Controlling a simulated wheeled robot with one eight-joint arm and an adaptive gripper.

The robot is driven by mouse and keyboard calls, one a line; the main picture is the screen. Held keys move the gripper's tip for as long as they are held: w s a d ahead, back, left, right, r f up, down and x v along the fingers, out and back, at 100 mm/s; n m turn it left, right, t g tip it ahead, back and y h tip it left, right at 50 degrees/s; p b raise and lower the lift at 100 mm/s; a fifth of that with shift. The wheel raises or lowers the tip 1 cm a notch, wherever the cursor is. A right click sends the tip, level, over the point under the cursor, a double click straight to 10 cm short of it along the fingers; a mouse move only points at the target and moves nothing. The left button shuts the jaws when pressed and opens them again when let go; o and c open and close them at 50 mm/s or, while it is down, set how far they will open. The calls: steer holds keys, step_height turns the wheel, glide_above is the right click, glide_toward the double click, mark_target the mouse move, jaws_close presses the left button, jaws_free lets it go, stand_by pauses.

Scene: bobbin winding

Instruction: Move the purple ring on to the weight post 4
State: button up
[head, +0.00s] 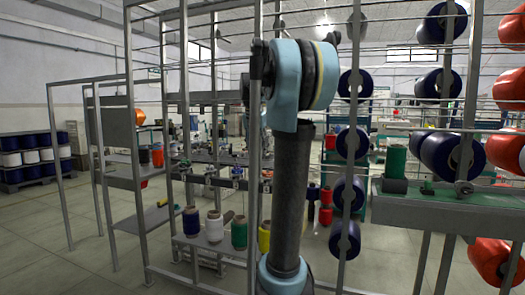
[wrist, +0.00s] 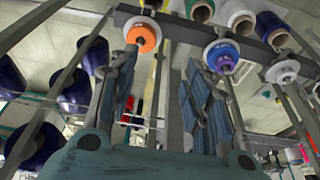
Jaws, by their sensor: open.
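An orange ring (wrist: 143,38) on another white disc shows near the left fingertip. I cannot tell which post is weight post 4; no numbers are readable.
In the head view, blue (head: 190,221), white (head: 214,227), green (head: 239,232) and yellow (head: 263,238) spools stand on a low shelf. Metal uprights and dark blue bobbins (head: 352,143) crowd the right. Open floor (head: 80,255) lies at left.

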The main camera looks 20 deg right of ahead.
glide_toward(237, 165)
steer(key=shift+x, duration=4.45)
steer(key=shift+a, duration=0.1)
steer(key=shift+s, duration=0.1)
jaws_close()
steer(key=shift+r, duration=0.15)
